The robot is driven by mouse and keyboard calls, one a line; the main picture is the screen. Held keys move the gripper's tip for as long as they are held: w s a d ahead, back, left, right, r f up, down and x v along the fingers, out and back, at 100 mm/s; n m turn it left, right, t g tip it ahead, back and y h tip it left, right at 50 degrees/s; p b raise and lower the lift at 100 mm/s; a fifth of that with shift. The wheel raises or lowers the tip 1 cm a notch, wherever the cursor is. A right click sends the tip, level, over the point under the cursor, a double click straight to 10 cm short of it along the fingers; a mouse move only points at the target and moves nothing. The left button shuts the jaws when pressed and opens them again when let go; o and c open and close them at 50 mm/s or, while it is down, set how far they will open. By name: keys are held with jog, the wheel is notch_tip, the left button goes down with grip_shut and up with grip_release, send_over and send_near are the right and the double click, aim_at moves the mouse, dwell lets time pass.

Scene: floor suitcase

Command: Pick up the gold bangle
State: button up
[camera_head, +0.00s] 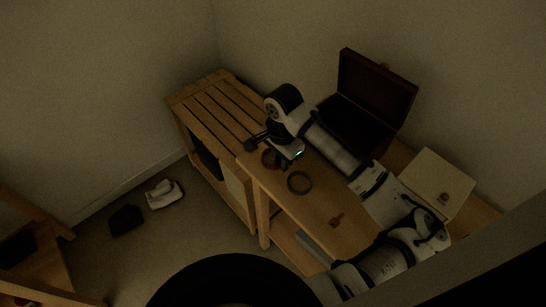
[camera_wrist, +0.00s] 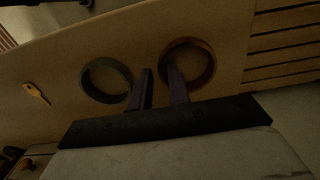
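Two rings lie flat on the wooden tabletop. The brownish, warmer-toned one, which looks like the gold bangle (camera_head: 264,159), is at the slatted end of the table; it also shows in the wrist view (camera_wrist: 211,66) at upper right. A darker grey ring (camera_head: 300,193) lies beside it and shows at left in the wrist view (camera_wrist: 85,82). The dim light makes the colours uncertain. My gripper (camera_wrist: 160,72) is open and empty, its fingers apart. In the wrist view one fingertip overlaps the brown ring's opening, the other lies between the rings. Fingertip height is unclear.
An open dark box (camera_head: 365,95) stands at the back of the table, and a cream box (camera_head: 436,180) sits to its right. A small key-like piece (camera_head: 337,220) lies nearer the front, also in the wrist view (camera_wrist: 36,94). A slatted wooden surface (camera_head: 222,105) adjoins at left.

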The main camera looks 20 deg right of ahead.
grip_shut()
jog(key=shift+r, duration=0.15)
